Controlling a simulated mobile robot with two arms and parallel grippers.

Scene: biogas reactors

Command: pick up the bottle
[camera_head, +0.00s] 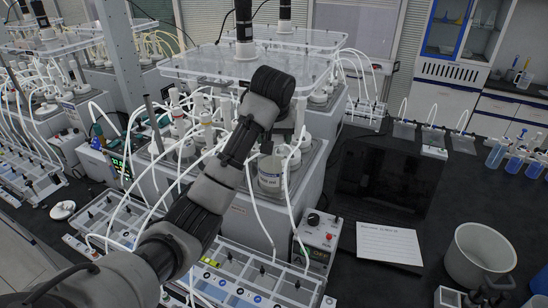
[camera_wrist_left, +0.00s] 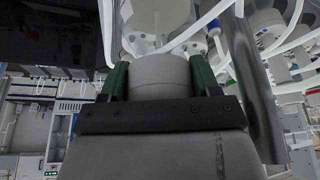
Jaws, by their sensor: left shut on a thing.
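The bottle (camera_head: 270,174) is pale grey-white with a printed label. It stands upright among the tubes and glassware of the middle reactor in the head view. My left arm comes in from the lower left and bends down there; my left gripper (camera_head: 284,138) is at the bottle's upper part, its fingers mostly hidden. In the left wrist view my left gripper (camera_wrist_left: 160,82) has its green-sided fingers shut on both sides of the round grey bottle (camera_wrist_left: 161,70). Whether the bottle is lifted cannot be told. A dark part at the bottom right may be my right gripper (camera_head: 488,288); its jaws are unclear.
Clear plates (camera_head: 250,65) and many white tubes crowd around the left arm. A paper card (camera_head: 389,244), a grey bucket (camera_head: 480,255) and blue-liquid bottles (camera_head: 515,160) are on the dark bench at right.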

